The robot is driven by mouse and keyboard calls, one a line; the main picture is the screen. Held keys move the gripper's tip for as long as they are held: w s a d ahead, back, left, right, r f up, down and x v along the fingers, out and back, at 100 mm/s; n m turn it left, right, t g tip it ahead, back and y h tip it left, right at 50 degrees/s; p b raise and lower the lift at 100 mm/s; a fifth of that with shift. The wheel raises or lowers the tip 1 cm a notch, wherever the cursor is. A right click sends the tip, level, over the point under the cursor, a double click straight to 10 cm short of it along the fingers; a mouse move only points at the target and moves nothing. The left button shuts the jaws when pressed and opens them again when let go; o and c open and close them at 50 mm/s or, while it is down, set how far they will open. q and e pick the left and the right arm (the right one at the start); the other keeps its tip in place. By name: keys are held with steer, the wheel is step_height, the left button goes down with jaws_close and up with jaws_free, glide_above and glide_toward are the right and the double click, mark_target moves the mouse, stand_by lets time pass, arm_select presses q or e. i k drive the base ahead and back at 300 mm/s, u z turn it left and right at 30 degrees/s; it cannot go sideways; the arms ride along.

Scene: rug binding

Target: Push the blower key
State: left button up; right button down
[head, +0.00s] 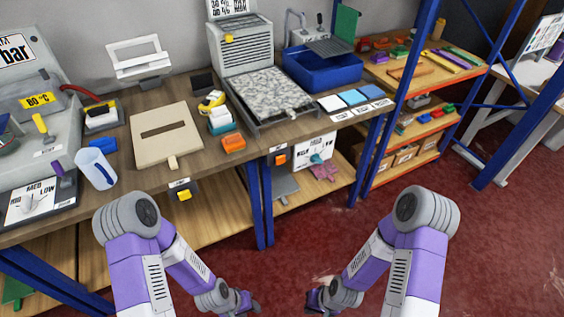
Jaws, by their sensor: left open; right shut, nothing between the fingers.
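No part is readably labelled as the blower key. An orange key (281,160) sits on a small plate under the bench's front edge. A yellow key (184,195) sits on a similar plate further left, and the small signs above both are too small to read. A grey vented unit (240,48) with a yellow knob (229,38) stands at the back of the bench. My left gripper (250,305) is open and empty, low in front of the bench. My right gripper (313,302) is shut and empty beside it. Both are well apart from the keys.
The wooden bench (165,198) carries a slotted board (160,134), an orange block (232,143), a speckled tray (268,92) and a blue basin (322,70). A dial panel (314,151) hangs below its right part. Blue posts (260,200) stand below. The red floor (500,240) is open at right.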

mark_target(280, 159)
steer(key=k, duration=0.55)
steer(key=u, duration=0.35)
steer(key=i, duration=0.95)
steer(key=u, duration=0.35)
